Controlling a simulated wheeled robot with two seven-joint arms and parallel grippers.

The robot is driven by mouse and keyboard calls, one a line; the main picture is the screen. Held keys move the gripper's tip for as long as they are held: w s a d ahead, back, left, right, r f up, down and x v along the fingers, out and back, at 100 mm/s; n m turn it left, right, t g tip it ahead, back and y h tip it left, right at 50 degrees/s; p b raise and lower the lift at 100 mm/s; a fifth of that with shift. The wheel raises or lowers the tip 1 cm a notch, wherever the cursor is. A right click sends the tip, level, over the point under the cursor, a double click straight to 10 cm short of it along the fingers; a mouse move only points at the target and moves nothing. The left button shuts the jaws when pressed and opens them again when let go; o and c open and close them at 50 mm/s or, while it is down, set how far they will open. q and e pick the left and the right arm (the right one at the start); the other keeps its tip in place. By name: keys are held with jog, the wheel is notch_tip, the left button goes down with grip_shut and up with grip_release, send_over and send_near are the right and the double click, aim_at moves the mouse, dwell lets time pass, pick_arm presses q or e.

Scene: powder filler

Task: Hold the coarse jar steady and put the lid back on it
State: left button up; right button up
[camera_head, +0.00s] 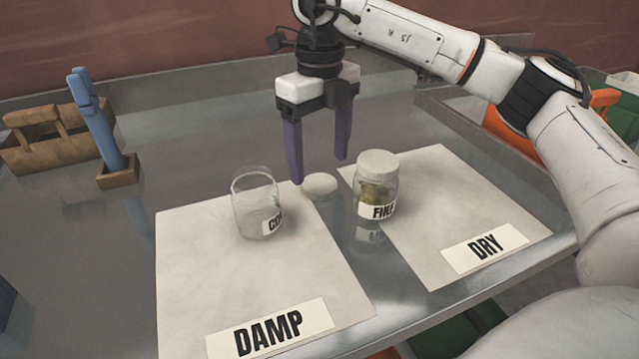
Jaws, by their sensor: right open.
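The coarse jar (256,205) is clear glass and stands upright and open on the paper sheet marked DAMP; its label is partly turned away. A pale round lid (320,186) lies flat behind and right of it, near the sheet's back corner. My right gripper (318,172) points down above and behind the lid, its two purple fingers apart and nothing between them. The jar labelled FINE (377,186) stands to the right with a white lid on, by the left edge of the DRY sheet. My left gripper is out of view.
The DAMP sheet (200,270) and the DRY sheet (440,190) lie on the metal table. A wooden caddy (50,145) and a blue tool in a wooden block (118,171) stand at the left. An orange item (603,100) is at the right.

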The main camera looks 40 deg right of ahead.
aim_at(320, 183)
jog(key=shift+s+f, duration=0.1)
jog(key=shift+f, duration=1.85)
jog(key=shift+a, duration=0.1)
jog(key=shift+c, duration=0.5)
jog(key=c, duration=1)
